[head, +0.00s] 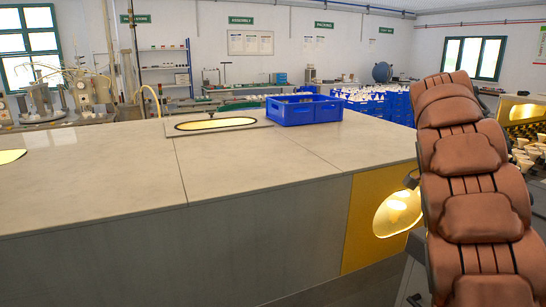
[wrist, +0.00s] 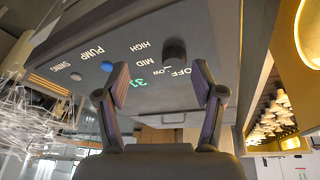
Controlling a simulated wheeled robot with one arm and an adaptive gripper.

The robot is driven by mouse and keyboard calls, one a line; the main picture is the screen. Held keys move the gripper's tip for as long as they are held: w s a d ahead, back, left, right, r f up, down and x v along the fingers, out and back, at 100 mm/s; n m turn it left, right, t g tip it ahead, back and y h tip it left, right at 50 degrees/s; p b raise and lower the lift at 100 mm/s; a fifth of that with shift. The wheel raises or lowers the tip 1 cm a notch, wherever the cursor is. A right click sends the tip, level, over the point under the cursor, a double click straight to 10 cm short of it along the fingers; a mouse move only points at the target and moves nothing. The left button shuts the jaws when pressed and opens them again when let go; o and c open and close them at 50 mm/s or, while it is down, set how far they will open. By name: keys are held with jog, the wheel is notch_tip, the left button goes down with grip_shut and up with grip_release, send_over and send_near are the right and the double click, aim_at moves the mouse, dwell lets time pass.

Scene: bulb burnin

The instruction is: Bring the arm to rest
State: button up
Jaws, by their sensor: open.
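My gripper (wrist: 160,72) shows in the wrist view, its two fingers spread apart with nothing between them. Beyond the fingertips is a dark grey control panel (wrist: 225,25) with a black round knob (wrist: 174,52), the words OFF, LOW, MID, HIGH, PUMP and SWING, and a green number. The knob lies near the right finger in the picture; I cannot tell how far off it is. In the head view my arm, in a brown padded cover (head: 470,170), rises at the right. My gripper is hidden there.
A long pale counter (head: 90,185) fills the middle of the head view, with a blue crate (head: 304,112) at its far edge. A yellow lit lamp opening (head: 397,213) is close beside my arm. Several bulbs (wrist: 275,118) stand at the right in the wrist view.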

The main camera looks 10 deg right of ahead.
jog(key=s+a+f+n+y, duration=0.1)
jog(key=s+a+f+n, duration=0.5)
jog(key=s+a, duration=0.3)
jog(key=s+a+f+n+y, duration=0.1)
jog(key=s+a+f+n, duration=0.5)
jog(key=s+a, duration=0.4)
jog(key=s+a+f+n+y, duration=0.2)
jog(key=s+a+f+n, duration=0.4)
jog(key=s+a, duration=0.4)
jog(key=shift+s+a+n+g, duration=0.3)
jog(key=shift+a+n, duration=0.1)
jog(key=shift+n, duration=0.2)
jog(key=shift+c, duration=0.4)
